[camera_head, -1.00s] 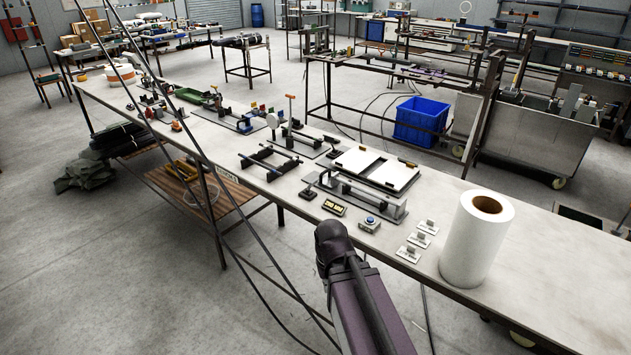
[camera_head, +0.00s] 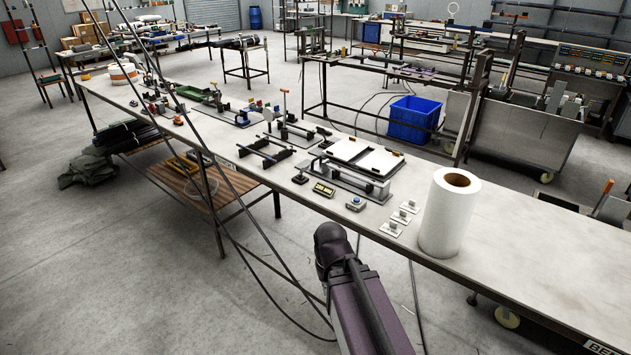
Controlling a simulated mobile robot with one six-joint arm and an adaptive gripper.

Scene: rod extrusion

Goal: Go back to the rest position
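My arm (camera_head: 352,285) shows at the bottom centre as a dark purple link with a black rounded joint, in front of the long workbench (camera_head: 545,240). The joint is over the floor side of the bench's front edge, apart from the items on the bench. My gripper is outside the picture, so its state and anything in it are hidden.
A white roll (camera_head: 448,215) stands upright at the bench's right. Small grey parts (camera_head: 398,217), a blue-button box (camera_head: 355,203), a yellow display (camera_head: 323,189) and a white-topped fixture (camera_head: 365,157) lie left of it. A blue bin (camera_head: 413,118) stands behind. The front floor is mostly clear.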

